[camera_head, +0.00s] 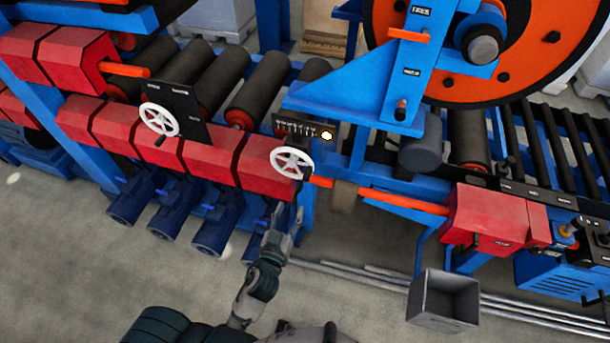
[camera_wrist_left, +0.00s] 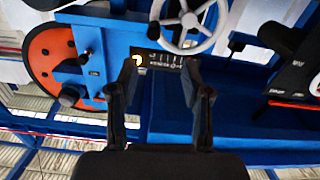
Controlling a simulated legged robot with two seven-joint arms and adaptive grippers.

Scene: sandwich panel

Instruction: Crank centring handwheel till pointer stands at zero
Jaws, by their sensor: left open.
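A white spoked handwheel (camera_head: 291,163) stands below a dark scale plate (camera_head: 299,129) in the head view. The plate has white marks and a bright yellowish spot at its right end; the pointer's reading is too small to tell. In the left wrist view the handwheel (camera_wrist_left: 188,18) is at the top, with a dark knob at its lower left rim, and the scale plate (camera_wrist_left: 165,58) shows between my fingers. My left gripper (camera_head: 291,212) is just below the handwheel, apart from it. In the wrist view its two fingers (camera_wrist_left: 160,75) are spread and empty. My right gripper is out of view.
A second white handwheel (camera_head: 160,119) sits on a black plate to the left. Red housings (camera_head: 205,150) and dark rollers (camera_head: 258,85) surround the wheels. An orange shaft (camera_head: 400,202) runs right to a red box (camera_head: 492,218). A grey bin (camera_head: 443,299) stands below on open floor.

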